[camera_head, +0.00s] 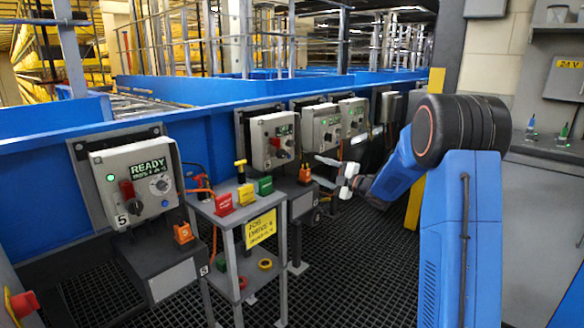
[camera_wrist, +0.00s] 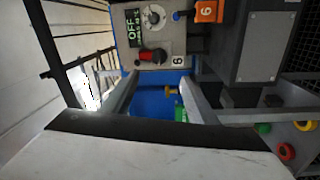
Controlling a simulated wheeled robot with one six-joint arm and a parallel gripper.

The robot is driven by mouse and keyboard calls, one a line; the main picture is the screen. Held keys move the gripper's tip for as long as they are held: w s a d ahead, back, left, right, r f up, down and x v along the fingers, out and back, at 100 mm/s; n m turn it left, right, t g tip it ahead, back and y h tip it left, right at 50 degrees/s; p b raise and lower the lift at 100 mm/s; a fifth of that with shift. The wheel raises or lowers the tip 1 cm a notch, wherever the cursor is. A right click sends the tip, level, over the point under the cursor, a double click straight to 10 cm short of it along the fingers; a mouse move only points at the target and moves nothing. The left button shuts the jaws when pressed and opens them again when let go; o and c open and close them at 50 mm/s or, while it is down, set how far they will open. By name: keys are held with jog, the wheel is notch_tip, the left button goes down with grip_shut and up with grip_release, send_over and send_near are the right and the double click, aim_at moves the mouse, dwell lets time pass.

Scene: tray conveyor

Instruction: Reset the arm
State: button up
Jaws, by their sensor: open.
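My blue arm stands at the right of the head view and reaches left. At its end, my white gripper (camera_head: 340,175) hangs in free air in front of the row of control boxes and is empty. In the wrist view my gripper (camera_wrist: 158,88) shows two separated fingers with nothing held between them. Behind the fingers is a grey control box (camera_wrist: 163,30) marked 6, with an OFF display, a red switch and a dial; it also shows in the head view (camera_head: 273,140). An orange block (camera_wrist: 208,11) marked 6 is beside it.
A control box (camera_head: 135,180) marked 5 reads READY. A grey stand (camera_head: 239,212) holds red, green and yellow pieces and a yellow sign (camera_head: 261,228). More boxes (camera_head: 322,128) line the blue conveyor side. The dark grating floor (camera_head: 345,265) is open before my arm.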

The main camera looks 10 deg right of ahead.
jog(key=s+d+r+m+g+h, duration=0.1)
jog(key=s+d+r+m+h, duration=0.15)
jog(key=s+m+h, duration=0.55)
jog(key=s+d+r+m+h, duration=0.1)
jog(key=s+r+m+h, duration=0.4)
jog(key=s, duration=0.5)
jog(key=s+a+f+m+g, duration=0.2)
jog(key=s+f+m+g, duration=0.1)
jog(key=s, duration=1)
jog(key=s+a+f+m+g+y, duration=0.1)
jog(key=s+a+f+m+g, duration=0.2)
jog(key=s, duration=1)
jog(key=s+a+f+m+g+y, duration=0.1)
jog(key=s+a+f+m+g, duration=0.1)
jog(key=s+f, duration=0.6)
jog(key=s+m+g, duration=0.1)
jog(key=s, duration=0.5)
jog(key=shift+a+m, duration=0.35)
jog(key=shift+m, duration=0.05)
